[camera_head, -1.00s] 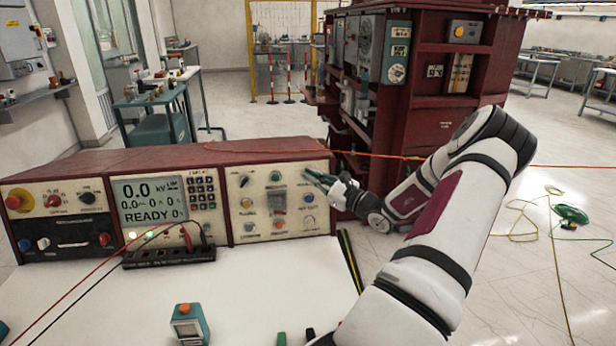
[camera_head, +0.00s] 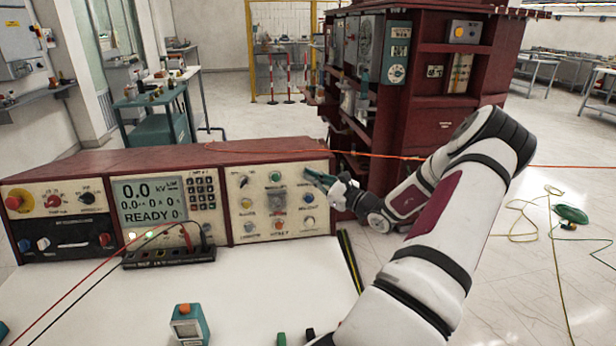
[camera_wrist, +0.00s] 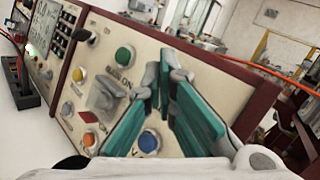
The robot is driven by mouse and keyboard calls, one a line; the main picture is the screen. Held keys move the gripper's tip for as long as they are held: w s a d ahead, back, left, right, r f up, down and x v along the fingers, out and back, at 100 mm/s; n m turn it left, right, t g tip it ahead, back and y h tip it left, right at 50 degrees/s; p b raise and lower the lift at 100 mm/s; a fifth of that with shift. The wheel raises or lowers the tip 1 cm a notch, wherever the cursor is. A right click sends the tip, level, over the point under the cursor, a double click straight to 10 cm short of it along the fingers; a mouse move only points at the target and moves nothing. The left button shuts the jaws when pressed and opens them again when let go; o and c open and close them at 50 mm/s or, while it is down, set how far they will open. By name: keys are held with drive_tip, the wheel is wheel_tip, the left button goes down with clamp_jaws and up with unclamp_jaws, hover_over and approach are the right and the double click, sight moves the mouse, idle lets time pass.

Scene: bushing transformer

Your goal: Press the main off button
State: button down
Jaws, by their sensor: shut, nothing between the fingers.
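The right section of the control panel (camera_head: 262,213) carries several buttons and knobs. A green button (camera_head: 275,176) is at its top middle; its label in the wrist view ends in "ON". A blue button (camera_head: 309,197) is at the right, also in the wrist view (camera_wrist: 149,142). A red-orange button (camera_head: 279,225) is at the bottom middle. I cannot read which is main off. My gripper (camera_head: 309,175) is shut and empty at the panel's upper right corner. Its teal fingers (camera_wrist: 168,88) hide the panel face behind them; I cannot tell whether they touch it.
A red emergency stop (camera_head: 14,202) sits on the left panel section. The display (camera_head: 150,200) reads "READY". Red and black leads cross the white table (camera_head: 250,285) from a black terminal strip (camera_head: 165,258). A teal device (camera_head: 189,325) stands in front. A dark red cabinet (camera_head: 435,110) stands behind my arm.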

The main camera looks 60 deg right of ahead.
drive_tip(key=shift+w+d+f, duration=0.1)
drive_tip(key=shift+w+d, duration=0.15)
drive_tip(key=shift+d, duration=0.05)
drive_tip(key=shift+w+d+f, duration=0.1)
drive_tip(key=shift+w+d, duration=0.15)
drive_tip(key=shift+d, duration=0.1)
idle(0.9)
idle(0.4)
drive_tip(key=shift+s+a+r+p, duration=0.2)
drive_tip(key=shift+s+a+p, duration=0.1)
drive_tip(key=shift+s+a, duration=0.3)
drive_tip(key=shift+w+a, duration=0.1)
drive_tip(key=shift+s+a+r+p, duration=0.3)
drive_tip(key=shift+s+a+p, duration=0.3)
drive_tip(key=shift+s+a, duration=0.3)
drive_tip(key=shift+s+a+r+p, duration=0.3)
drive_tip(key=shift+s+a+p, duration=0.35)
drive_tip(key=shift+a, duration=0.3)
